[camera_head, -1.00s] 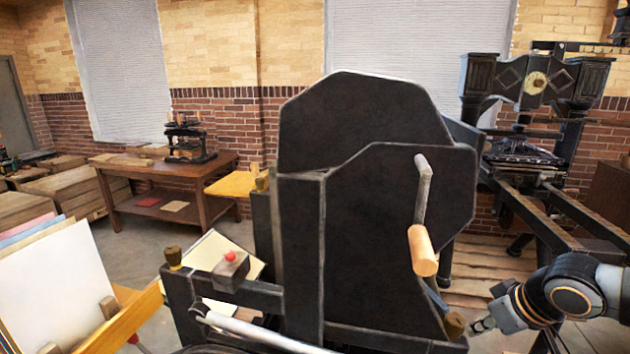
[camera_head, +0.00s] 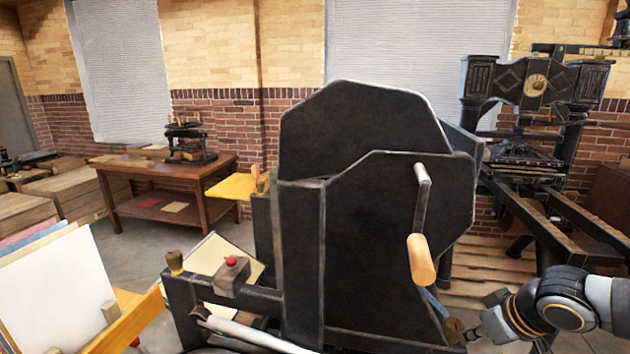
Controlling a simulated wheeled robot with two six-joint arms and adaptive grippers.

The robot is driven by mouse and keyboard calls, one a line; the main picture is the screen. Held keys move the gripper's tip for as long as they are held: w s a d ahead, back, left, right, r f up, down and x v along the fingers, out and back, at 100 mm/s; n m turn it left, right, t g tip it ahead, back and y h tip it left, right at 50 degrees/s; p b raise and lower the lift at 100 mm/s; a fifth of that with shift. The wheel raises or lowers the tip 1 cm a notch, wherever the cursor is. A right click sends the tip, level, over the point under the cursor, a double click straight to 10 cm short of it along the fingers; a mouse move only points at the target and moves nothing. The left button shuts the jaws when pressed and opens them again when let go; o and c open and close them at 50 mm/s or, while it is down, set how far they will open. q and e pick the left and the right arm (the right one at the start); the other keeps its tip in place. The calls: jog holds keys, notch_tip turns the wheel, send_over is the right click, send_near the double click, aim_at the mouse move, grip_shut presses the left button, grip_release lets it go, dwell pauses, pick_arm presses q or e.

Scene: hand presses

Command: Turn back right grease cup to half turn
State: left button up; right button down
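The black hand press (camera_head: 390,240) fills the middle of the view. Brass grease cups show on its frame: one at the lower right (camera_head: 453,329), one at the left end (camera_head: 175,261) and what looks like one behind the main plate (camera_head: 262,182). My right gripper (camera_head: 468,338) is at the lower-right cup, coming in from its right side. Its fingertips reach the cup's edge; whether they close around it is hard to see. The cup's turn angle cannot be read. My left gripper is out of view.
A crank with a wooden handle (camera_head: 421,260) sticks out from the press above the lower-right cup. A red-knobbed block (camera_head: 231,275) sits on the left frame rail. Another press (camera_head: 535,85) stands at the right back. A wooden table (camera_head: 150,175) stands at the back left.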

jog(key=shift+a, duration=0.55)
jog(key=shift+s, duration=0.1)
jog(key=shift+s+p, duration=0.3)
jog(key=shift+p, duration=0.1)
notch_tip(320, 180, up, 6)
jog(key=p, duration=0.6)
